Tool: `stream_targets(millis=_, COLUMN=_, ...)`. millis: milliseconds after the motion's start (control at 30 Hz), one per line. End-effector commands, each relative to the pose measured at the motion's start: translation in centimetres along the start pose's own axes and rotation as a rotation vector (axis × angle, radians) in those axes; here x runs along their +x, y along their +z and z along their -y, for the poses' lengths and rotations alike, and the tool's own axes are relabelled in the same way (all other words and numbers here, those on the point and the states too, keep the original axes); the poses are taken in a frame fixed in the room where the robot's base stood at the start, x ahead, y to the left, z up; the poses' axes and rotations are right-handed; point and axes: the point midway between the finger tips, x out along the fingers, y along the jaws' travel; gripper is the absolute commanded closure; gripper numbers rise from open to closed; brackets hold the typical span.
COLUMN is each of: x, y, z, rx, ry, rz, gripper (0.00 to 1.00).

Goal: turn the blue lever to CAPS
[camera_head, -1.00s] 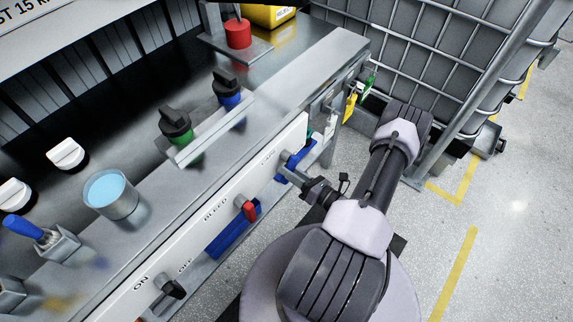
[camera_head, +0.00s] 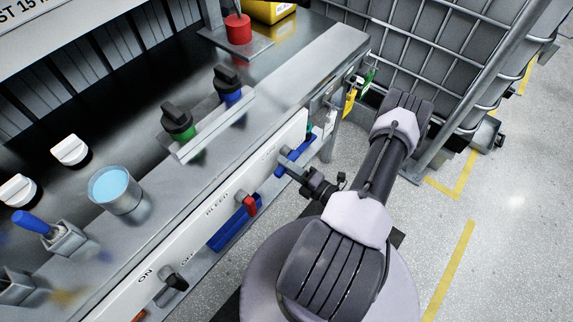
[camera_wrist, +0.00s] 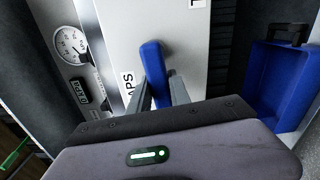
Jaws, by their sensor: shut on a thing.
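The blue lever (camera_wrist: 154,68) stands out from a pale panel in the wrist view, with its rounded end pointing up the picture. My gripper (camera_wrist: 163,88) is shut on it, one finger on each side. A black label on the panel, partly hidden by the left finger, reads "APS" (camera_wrist: 128,84). In the head view my gripper (camera_head: 287,160) is at the far end of the white panel (camera_head: 190,228). The lever is hard to tell there from the blue behind it.
A red lever (camera_head: 247,203) by BLEED and a black lever (camera_head: 176,281) by ON and OFF sit nearer along the panel. A blue bin (camera_wrist: 285,85) is right of my gripper in the wrist view. A gauge (camera_wrist: 69,44) is at left. A wire cage stands beyond my arm.

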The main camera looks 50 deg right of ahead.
Motion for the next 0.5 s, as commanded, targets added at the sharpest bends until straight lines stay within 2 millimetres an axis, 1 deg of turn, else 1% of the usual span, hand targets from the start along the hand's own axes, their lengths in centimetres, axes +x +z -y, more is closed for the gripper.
stream_targets(millis=200, x=0.01, y=0.03, z=-0.39, rx=0.084, ry=0.0, rz=0.0, gripper=1.0)
stream_targets(millis=500, x=0.0, y=0.06, z=-0.51, rx=0.126, ry=0.001, rz=0.001, gripper=1.0)
